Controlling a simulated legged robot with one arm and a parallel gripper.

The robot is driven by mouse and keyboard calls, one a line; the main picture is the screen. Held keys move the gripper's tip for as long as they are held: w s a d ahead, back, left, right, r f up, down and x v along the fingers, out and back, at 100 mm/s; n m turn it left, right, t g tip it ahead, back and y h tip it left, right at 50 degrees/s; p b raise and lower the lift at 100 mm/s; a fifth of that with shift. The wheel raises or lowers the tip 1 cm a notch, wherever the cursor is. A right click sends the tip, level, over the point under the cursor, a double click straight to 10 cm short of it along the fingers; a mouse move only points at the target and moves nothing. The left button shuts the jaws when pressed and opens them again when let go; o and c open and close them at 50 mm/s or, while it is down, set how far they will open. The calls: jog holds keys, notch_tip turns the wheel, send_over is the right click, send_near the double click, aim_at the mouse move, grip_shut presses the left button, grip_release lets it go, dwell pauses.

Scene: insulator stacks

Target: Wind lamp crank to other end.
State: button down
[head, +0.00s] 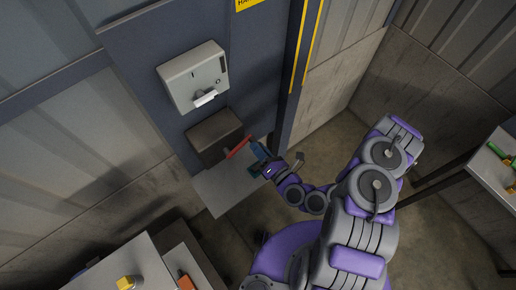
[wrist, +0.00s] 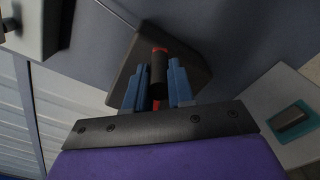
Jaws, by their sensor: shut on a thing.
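The crank is a red bar (head: 239,147) on the front of a dark brown-grey box (head: 215,136) fixed to the blue-grey panel. In the head view the bar slants up to the right. In the wrist view the crank's black grip (wrist: 158,73) lies between my two blue fingers, with red showing at its far end and below it. My gripper (head: 257,150) is at the crank and shut on this grip; it also shows in the wrist view (wrist: 157,85). My fingers partly hide the crank's outer end in the head view. I cannot make out a lamp.
A light grey box (head: 194,76) with a white lever is above the crank box. A pale shelf (head: 222,192) is below it, with a teal and dark item (wrist: 290,119) on it. Tables stand at the lower left (head: 115,262) and right (head: 484,170).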

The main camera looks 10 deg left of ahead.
jog(key=shift+w+d, duration=0.1)
jog(key=c, duration=1)
grip_release()
jog(key=shift+d, duration=0.15)
jog(key=shift+o, duration=0.2)
jog(key=shift+a, duration=0.2)
